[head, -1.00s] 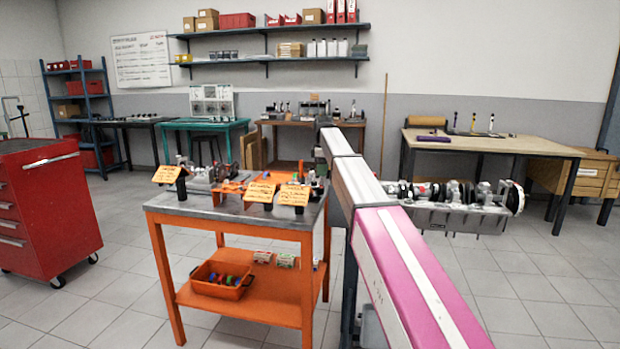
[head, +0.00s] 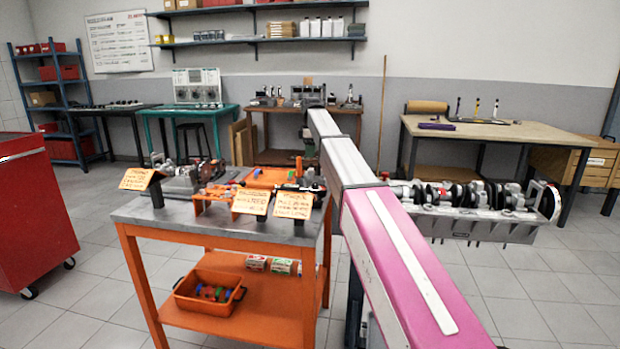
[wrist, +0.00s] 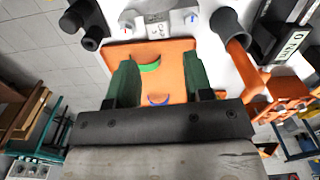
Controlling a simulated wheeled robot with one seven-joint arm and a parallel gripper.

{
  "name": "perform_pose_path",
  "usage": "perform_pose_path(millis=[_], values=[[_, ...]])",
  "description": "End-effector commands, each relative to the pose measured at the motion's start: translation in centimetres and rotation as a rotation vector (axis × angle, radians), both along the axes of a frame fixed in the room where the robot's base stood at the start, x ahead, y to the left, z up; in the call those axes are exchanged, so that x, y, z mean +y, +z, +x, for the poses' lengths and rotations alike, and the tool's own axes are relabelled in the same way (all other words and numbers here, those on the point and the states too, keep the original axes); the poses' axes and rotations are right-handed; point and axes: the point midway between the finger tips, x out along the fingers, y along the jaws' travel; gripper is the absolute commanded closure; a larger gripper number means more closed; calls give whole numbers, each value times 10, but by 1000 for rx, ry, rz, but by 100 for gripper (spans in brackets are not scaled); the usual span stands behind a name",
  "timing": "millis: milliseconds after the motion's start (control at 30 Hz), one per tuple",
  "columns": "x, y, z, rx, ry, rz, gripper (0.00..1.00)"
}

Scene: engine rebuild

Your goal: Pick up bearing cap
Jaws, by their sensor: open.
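My gripper (wrist: 162,68) is open, with two dark green fingers apart and nothing between their tips that I can see gripped. Beyond the fingers, an orange tray (wrist: 180,55) carries a green curved piece (wrist: 149,67) and a blue curved piece (wrist: 158,99). A grey metal block with markings (wrist: 157,27), possibly the bearing cap, lies at the tray's far edge, ahead of the fingertips and apart from them. In the head view the arm reaches over the back right of the orange cart (head: 220,239); no bearing cap can be made out there.
Dark cylinders (wrist: 85,22) and an orange-handled tool (wrist: 236,40) flank the tray. Orange sign cards (head: 251,202) stand along the cart's front edge. A crankshaft in an engine block (head: 470,215) is right of the arm. A red cabinet (head: 35,215) stands left; floor between is clear.

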Motion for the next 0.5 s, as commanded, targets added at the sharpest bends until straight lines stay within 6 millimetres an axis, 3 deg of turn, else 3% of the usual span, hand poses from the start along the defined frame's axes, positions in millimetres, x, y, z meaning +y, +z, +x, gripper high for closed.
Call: perform_pose_path(millis=[200,500], values=[[0,-33,-1,1,0,0,53],[0,-55,2,0,0,0,53]])
